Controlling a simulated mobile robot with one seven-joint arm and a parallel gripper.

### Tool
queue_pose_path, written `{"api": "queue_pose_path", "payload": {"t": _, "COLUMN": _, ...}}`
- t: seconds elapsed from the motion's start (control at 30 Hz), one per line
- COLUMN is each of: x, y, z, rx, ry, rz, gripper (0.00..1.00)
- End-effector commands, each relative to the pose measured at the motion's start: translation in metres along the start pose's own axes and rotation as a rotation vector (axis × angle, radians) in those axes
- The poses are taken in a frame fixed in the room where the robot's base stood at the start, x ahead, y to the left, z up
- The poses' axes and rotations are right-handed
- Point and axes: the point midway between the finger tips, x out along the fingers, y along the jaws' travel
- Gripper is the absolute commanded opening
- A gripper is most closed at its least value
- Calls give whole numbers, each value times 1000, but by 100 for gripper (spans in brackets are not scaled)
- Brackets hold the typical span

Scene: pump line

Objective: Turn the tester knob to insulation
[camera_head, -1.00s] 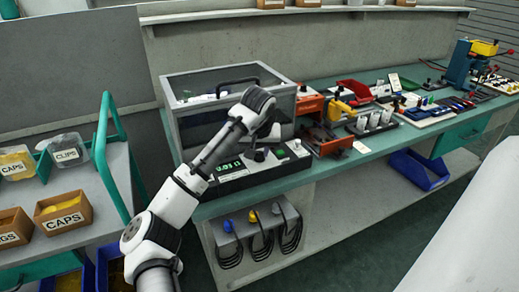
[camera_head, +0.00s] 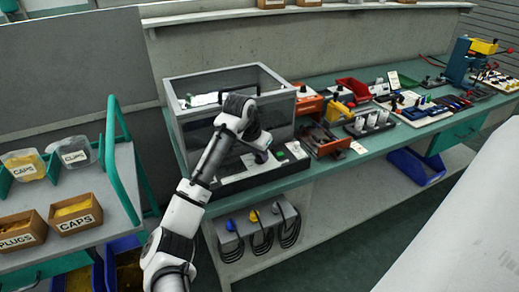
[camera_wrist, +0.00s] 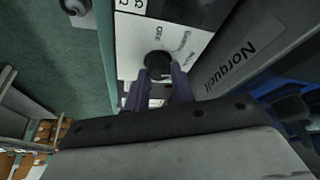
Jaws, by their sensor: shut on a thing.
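The tester (camera_head: 236,180) is a low black unit with a white control panel, in front of a clear-sided box on the bench. Its knob (camera_wrist: 158,63) is black and round, on the white panel with printed words around it, one reading OFF. My gripper (camera_wrist: 160,78) has its two fingers on either side of the knob and is shut on it. In the head view my gripper (camera_head: 262,156) is down at the panel and covers the knob. My arm hides the tester's display. I cannot read which setting the knob points to.
The clear-sided box (camera_head: 190,135) stands close behind the tester. An orange-red fixture (camera_head: 322,141) and a rack of pale cylinders (camera_head: 370,126) stand to its right. A green button (camera_head: 295,147) is on the panel beside my gripper. Labelled bins (camera_head: 76,213) are at the left.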

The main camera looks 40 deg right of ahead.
Motion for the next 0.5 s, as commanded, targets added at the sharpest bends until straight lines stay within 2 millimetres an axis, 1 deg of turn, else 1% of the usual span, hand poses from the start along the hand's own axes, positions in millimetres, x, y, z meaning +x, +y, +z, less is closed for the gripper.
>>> {"api": "queue_pose_path", "payload": {"t": 0.2, "x": 0, "y": 0, "z": 0, "rx": 33, "ry": -1, "rz": 14, "gripper": 2}}
{"api": "queue_pose_path", "payload": {"t": 0.5, "x": 0, "y": 0, "z": 0, "rx": 36, "ry": 0, "rz": 15, "gripper": 2}}
